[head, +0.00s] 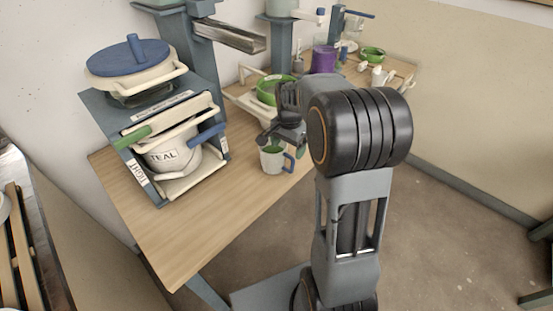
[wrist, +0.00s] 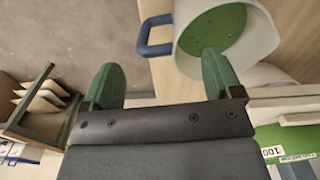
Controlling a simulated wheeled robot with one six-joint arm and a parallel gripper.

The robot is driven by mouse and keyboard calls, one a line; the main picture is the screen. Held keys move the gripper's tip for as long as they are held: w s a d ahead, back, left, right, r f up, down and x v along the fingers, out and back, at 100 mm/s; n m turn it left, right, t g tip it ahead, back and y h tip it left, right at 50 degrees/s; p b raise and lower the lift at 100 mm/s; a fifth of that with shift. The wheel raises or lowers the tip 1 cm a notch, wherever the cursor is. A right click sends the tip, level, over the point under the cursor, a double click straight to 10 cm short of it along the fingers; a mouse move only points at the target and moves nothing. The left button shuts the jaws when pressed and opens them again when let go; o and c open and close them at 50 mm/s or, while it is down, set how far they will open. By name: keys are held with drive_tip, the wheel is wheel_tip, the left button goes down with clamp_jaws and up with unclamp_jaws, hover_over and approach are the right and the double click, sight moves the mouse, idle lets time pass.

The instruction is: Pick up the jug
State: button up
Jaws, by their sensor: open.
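The jug (head: 273,161) is a small white vessel with a blue handle, standing upright on the wooden table near its front edge. In the wrist view, the jug (wrist: 252,38) shows its green, speckled inside, and its blue handle points left. My gripper (wrist: 162,82) is open, with two green fingers wide apart and nothing between them. The right fingertip overlaps the jug's near rim in the picture; I cannot tell if they touch. The handle lies beyond the gap between the fingers. In the head view, my gripper (head: 287,147) is just above the jug, partly hidden by my arm.
The table's front left (head: 170,235) is bare.

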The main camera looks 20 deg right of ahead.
sight(288, 157)
drive_tip(key=shift+s+d+f, duration=0.1)
drive_tip(key=shift+f, duration=2.75)
drive_tip(key=shift+r, duration=0.1)
drive_tip(key=c, duration=1.4)
drive_tip(key=shift+r, duration=0.15)
drive_tip(key=shift+c, duration=0.2)
drive_tip(key=shift+r, duration=0.15)
drive_tip(key=shift+c, duration=0.7)
drive_tip(key=shift+r, duration=0.85)
clamp_jaws()
drive_tip(key=s+d+r, duration=0.7)
drive_tip(key=d+r, duration=0.3)
drive_tip(key=d, duration=0.1)
drive_tip(key=shift+s+d+r, duration=0.2)
drive_tip(key=shift+s+r, duration=0.1)
drive_tip(key=shift+s, duration=0.1)
